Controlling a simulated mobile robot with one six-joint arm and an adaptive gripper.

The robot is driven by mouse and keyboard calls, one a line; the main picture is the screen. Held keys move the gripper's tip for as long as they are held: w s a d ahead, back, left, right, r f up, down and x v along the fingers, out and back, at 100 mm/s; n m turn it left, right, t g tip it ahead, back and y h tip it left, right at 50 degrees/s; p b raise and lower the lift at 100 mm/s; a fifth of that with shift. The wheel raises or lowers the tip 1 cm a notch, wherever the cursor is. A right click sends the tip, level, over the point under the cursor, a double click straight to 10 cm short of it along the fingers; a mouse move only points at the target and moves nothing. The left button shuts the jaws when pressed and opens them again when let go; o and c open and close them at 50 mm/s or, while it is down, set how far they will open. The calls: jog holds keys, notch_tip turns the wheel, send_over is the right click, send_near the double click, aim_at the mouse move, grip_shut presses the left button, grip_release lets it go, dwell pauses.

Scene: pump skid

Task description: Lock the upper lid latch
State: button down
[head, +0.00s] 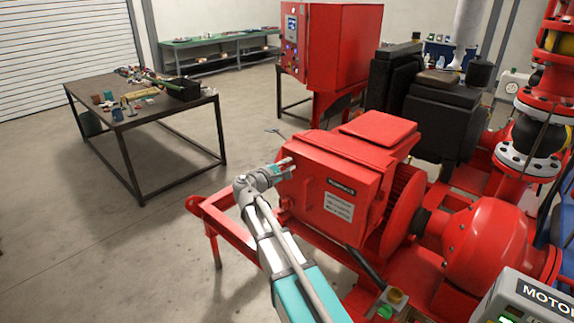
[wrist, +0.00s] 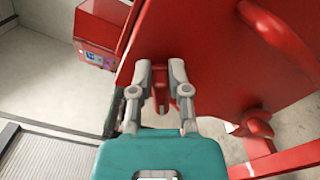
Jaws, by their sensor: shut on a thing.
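My gripper (head: 287,166) is at the left end face of the red motor box (head: 345,165) in the head view. In the wrist view my gripper (wrist: 160,72) has its two grey fingers on either side of a small red upper latch (wrist: 160,96), shut on it. The latch stands out from the red end panel (wrist: 215,55). The fingers hide part of the latch, and I cannot tell whether it is locked. In the head view the latch is hidden behind my gripper.
A red curved handle (wrist: 283,35) and a red hook-shaped part (wrist: 255,122) are on the right of the wrist view. A red skid frame (head: 225,228) runs below my arm. A workbench (head: 150,112) stands at left, with open floor between.

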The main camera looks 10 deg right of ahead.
jog(key=m, duration=0.3)
jog(key=shift+w+d+f+m+b, duration=0.1)
jog(key=shift+w+f+m+b, duration=0.15)
jog(key=shift+f+m+b, duration=0.1)
jog(key=shift+w+f+m, duration=0.1)
jog(key=shift+m, duration=1.05)
jog(key=c, duration=0.7)
grip_release()
jog(key=shift+o, duration=0.5)
jog(key=shift+w+f, duration=0.1)
jog(key=shift+s+f, duration=0.1)
jog(key=shift+s, duration=0.1)
jog(key=shift+s, duration=0.1)
